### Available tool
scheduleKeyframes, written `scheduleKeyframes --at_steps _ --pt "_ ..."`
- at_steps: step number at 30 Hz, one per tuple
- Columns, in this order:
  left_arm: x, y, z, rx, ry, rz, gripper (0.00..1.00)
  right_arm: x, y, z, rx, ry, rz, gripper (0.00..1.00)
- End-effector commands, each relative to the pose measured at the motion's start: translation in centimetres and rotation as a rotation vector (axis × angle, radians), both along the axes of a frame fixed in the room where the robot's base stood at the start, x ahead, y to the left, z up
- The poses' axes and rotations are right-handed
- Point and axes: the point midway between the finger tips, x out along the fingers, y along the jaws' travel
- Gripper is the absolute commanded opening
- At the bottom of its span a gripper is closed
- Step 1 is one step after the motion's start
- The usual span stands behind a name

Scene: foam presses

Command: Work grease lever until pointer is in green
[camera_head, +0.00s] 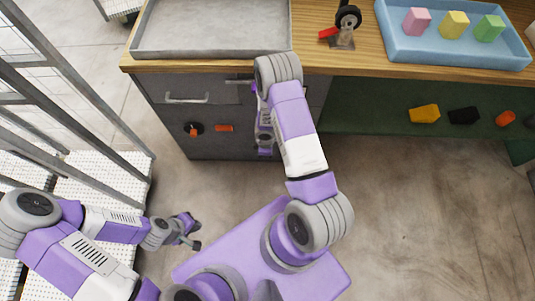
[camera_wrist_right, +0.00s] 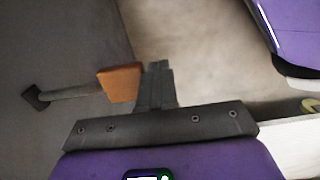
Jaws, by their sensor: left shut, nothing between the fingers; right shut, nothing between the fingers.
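The lever's orange grip (camera_head: 224,128) sticks out on the grey cabinet front, beside a black and orange round part (camera_head: 193,129). In the right wrist view the orange grip (camera_wrist_right: 119,83) sits at the end of a grey rod (camera_wrist_right: 70,92). My right gripper (camera_wrist_right: 158,82) is shut and empty, with its fingertips right beside the grip's end; I cannot tell whether they touch. In the head view the right arm reaches down in front of the cabinet. My left gripper (camera_head: 190,230) is shut and empty, low over the floor at left. I cannot make out a pointer or green zone.
The wooden bench (camera_head: 345,62) carries a grey tray (camera_head: 140,45), a black and red device (camera_head: 343,30) and a blue tray (camera_head: 390,45) with three coloured blocks. Coloured pieces lie on the green shelf (camera_head: 370,118) below. A metal rack (camera_head: 85,115) stands at left.

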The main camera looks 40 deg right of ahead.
Motion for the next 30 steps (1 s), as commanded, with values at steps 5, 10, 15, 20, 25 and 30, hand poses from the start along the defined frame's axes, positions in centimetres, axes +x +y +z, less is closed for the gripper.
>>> scheduleKeyframes --at_steps 5,10,15,20,25,30 --pt "0.0 0.0 0.2 0.000 0.000 0.001 0.00 -1.4 1.2 3.1 -0.001 -0.003 0.002 0.00" --pt "0.0 0.0 0.5 0.000 0.000 0.001 0.00 -2.5 2.0 5.4 0.001 -0.004 0.000 0.00" --pt "0.0 0.0 0.6 0.000 0.000 0.001 0.00 -3.1 2.4 6.5 0.001 -0.004 -0.002 0.00" --pt "0.0 0.0 0.6 0.000 0.000 0.001 0.00 -3.2 2.5 6.6 0.001 -0.004 -0.002 0.00" --pt "0.0 0.0 0.6 0.000 0.000 0.000 0.00 -3.2 2.5 6.6 0.001 -0.004 -0.002 0.00" --pt "0.0 0.0 0.6 0.000 0.000 0.000 0.00 -3.2 2.5 6.6 0.001 -0.004 -0.001 0.00"
